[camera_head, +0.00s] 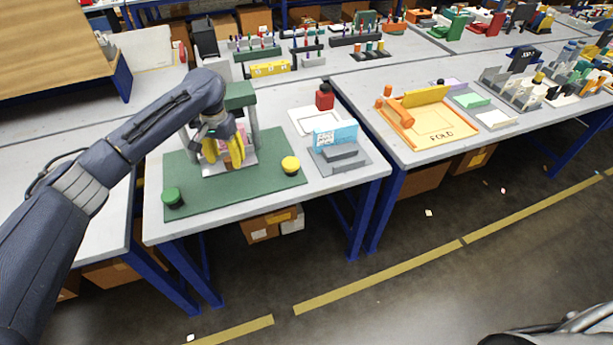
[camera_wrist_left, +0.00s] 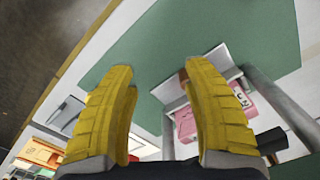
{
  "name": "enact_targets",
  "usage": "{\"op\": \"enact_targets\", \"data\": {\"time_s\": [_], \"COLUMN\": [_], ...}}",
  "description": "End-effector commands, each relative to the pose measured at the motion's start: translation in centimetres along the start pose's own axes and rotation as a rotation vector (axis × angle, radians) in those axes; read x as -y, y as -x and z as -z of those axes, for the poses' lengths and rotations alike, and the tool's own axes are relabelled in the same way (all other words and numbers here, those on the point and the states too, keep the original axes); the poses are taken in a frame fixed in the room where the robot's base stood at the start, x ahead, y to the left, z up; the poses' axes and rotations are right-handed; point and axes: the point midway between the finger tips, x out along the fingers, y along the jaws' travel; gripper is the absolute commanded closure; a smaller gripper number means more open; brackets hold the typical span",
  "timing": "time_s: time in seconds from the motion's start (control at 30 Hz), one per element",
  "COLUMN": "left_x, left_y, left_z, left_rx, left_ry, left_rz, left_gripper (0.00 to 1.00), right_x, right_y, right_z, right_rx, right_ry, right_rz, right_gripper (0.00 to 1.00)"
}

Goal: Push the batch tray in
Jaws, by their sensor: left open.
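In the head view a press-like device with a green top (camera_head: 239,95) and grey posts stands on a green mat (camera_head: 205,198). A light grey tray (camera_head: 243,168) lies low at its front, with a pink block behind my fingers. My left gripper (camera_head: 223,160) is at the front of the device, with yellow fingers pointing down, covering part of the tray. In the left wrist view the gripper (camera_wrist_left: 160,72) is open, its fingers apart with nothing between them. The tray (camera_wrist_left: 222,63), a small brown part (camera_wrist_left: 184,76) and the pink block (camera_wrist_left: 243,100) show by the right finger. Contact cannot be told.
A green round button (camera_head: 173,197) and a yellow one (camera_head: 290,164) sit on the mat's front corners. The mat's front strip is clear.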

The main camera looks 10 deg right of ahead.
Motion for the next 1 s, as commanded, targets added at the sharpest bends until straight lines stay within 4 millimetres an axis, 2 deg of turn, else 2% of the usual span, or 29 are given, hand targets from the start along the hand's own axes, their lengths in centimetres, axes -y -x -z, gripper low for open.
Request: {"op": "enact_targets", "data": {"time_s": [0.1,0.43,0.77,1.0], "left_x": [0.1,0.1,-0.8,-3.3], "left_y": [2.2,7.7,7.2,6.2], "left_z": [0.1,0.0,1.1,2.3], "left_rx": [-0.004,-0.003,-0.041,-0.080], "left_ry": [-0.001,0.000,-0.269,-0.473], "left_rz": [0.003,0.003,-0.026,-0.046], "left_gripper": [0.50,0.50,0.50,0.50], "right_x": [0.0,0.0,0.0,0.0], "right_y": [0.0,0.0,0.0,0.0], "right_z": [0.0,0.0,0.0,0.0], "right_rx": [0.000,0.000,0.000,0.000], "right_ry": [0.000,0.000,0.000,0.000], "right_rz": [0.000,0.000,0.000,0.000], "right_gripper": [0.56,0.56,0.56,0.56]}}
